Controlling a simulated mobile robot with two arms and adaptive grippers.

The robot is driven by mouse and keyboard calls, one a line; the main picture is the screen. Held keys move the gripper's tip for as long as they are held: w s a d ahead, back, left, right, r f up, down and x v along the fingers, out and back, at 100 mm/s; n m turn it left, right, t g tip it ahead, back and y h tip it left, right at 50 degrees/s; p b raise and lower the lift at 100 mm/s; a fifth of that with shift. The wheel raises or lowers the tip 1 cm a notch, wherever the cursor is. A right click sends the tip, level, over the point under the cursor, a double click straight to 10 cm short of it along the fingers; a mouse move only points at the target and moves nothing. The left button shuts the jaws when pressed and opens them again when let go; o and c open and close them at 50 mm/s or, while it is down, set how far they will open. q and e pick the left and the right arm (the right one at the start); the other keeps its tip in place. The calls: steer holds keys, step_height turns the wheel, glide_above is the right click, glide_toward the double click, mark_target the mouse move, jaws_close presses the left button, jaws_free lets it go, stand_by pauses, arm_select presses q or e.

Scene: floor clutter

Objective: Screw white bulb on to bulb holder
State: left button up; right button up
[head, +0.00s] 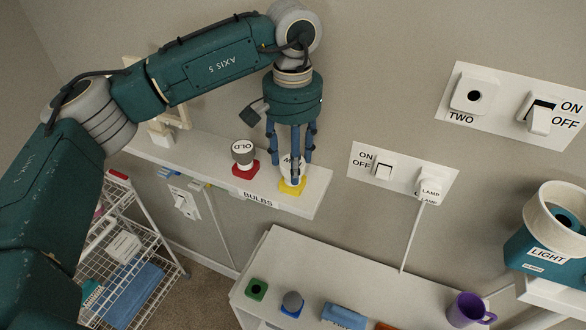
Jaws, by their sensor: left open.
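The white bulb (295,173) stands upright on a yellow square base (291,188) near the right end of the shelf labelled BULBS (313,205). My left gripper (291,158) points down over it. Its blue fingers are open around the bulb and partly hide it; I cannot tell whether they touch it. A teal box labelled LIGHT (540,250) with a cream ring on top (548,218) stands at the right edge and may be the bulb holder. The inside of the ring is only partly visible. My right gripper is out of view.
A bulb marked OLD (242,152) stands on a red base to the left. Wall switch panels (402,173) are to the right, with a plugged lamp cord. A lower white shelf (400,290) holds small objects and a purple mug (467,310). A wire cart (125,250) is at left.

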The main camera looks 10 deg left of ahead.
arm_select(q)
steer(key=c, duration=0.4)
steer(key=shift+r+p, duration=0.35)
steer(key=shift+r, duration=0.45)
steer(key=shift+r+p, duration=1.5)
steer(key=shift+r, duration=1.2)
